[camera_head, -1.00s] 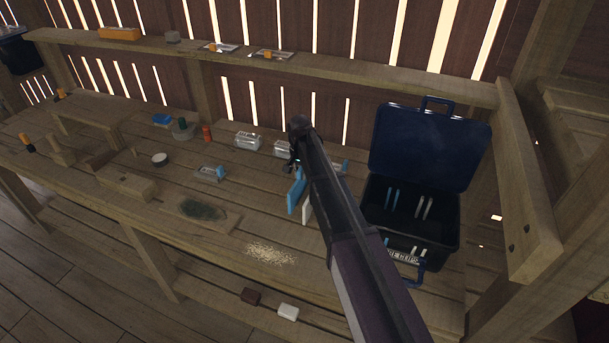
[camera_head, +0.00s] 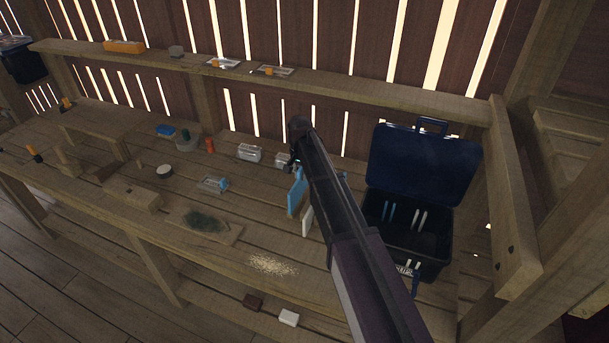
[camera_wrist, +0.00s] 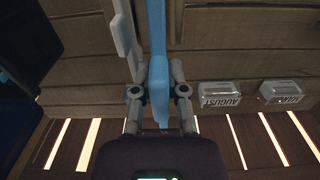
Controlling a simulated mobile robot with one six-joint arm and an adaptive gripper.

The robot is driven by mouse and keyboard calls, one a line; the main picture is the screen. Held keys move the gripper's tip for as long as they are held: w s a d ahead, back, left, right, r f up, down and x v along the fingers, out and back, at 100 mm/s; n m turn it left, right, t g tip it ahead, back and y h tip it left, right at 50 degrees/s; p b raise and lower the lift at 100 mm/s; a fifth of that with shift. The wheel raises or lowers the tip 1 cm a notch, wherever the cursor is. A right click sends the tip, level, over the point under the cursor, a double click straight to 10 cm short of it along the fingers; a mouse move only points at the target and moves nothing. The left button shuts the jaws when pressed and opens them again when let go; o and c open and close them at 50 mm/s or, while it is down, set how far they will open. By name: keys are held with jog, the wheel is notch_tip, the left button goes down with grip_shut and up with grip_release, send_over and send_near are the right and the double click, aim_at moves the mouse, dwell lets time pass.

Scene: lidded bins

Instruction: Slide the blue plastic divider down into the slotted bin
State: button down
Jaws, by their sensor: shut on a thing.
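The blue plastic divider (camera_head: 297,191) is a thin light-blue panel held upright above the bench, left of the bin. My gripper (camera_wrist: 160,75) is shut on the divider in the wrist view, with one finger on each side of the blue panel (camera_wrist: 157,40). In the head view my arm hides most of the gripper. The slotted bin (camera_head: 408,225) is a dark blue box with its lid (camera_head: 424,168) standing open at the back. Pairs of blue and white slot strips show on its inner walls.
Clear labelled boxes (camera_head: 249,153) stand at the back of the bench, and another small clear box (camera_head: 213,184) lies nearer. A wooden post and rail (camera_head: 515,200) border the bin on the right. A board with a dark green patch (camera_head: 206,221) lies left.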

jog(key=shift+r, duration=0.1)
dwell(0.5)
notch_tip(320, 180, up, 8)
jog(key=p, duration=0.8)
jog(key=shift+w+r, duration=0.1)
jog(key=shift+w, duration=0.05)
